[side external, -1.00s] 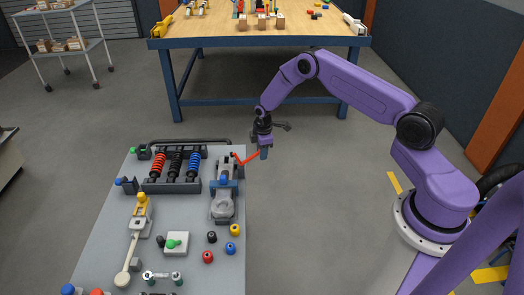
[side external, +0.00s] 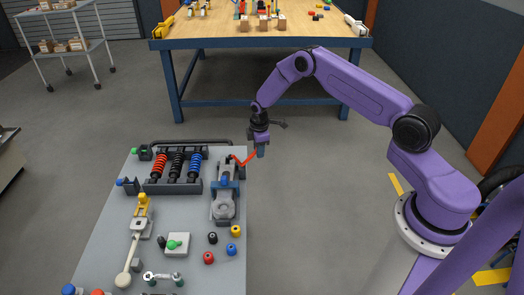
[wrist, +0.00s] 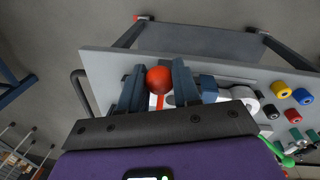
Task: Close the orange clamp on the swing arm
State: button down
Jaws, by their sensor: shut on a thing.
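The clamp's orange-red lever (side external: 246,158) sticks out to the right from the grey and blue clamp body (side external: 226,182) on the right side of the grey board. My gripper (side external: 259,152) is at the lever's outer end, just beyond the board's right edge. In the wrist view, the lever's round red-orange knob (wrist: 159,79) sits between the two dark fingers of my gripper (wrist: 157,85), which are shut on it. A grey arm reaches from the clamp body over a rounded grey piece (side external: 224,208). The contact under the arm is too small to make out.
Red, black and blue coil springs (side external: 177,166) stand in a rack left of the clamp. Several coloured knobs (side external: 235,231) lie in front of it. A yellow-ended lever (side external: 142,200) is further left.

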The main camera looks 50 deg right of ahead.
notch_tip(320, 180, up, 2)
send_over(235, 157)
jog(key=s+d, duration=0.2)
jog(key=shift+d+r, duration=0.15)
jog(key=shift+d, duration=0.05)
jog(key=shift+w+a, duration=1)
jog(key=shift+a, duration=0.1)
jog(key=shift+w+a+f, duration=0.4)
jog(key=shift+w+a, duration=0.35)
jog(key=shift+w, duration=0.05)
jog(key=c, duration=0.9)
grip_release()
jog(key=shift+o, duration=0.3)
jog(key=shift+d, duration=0.1)
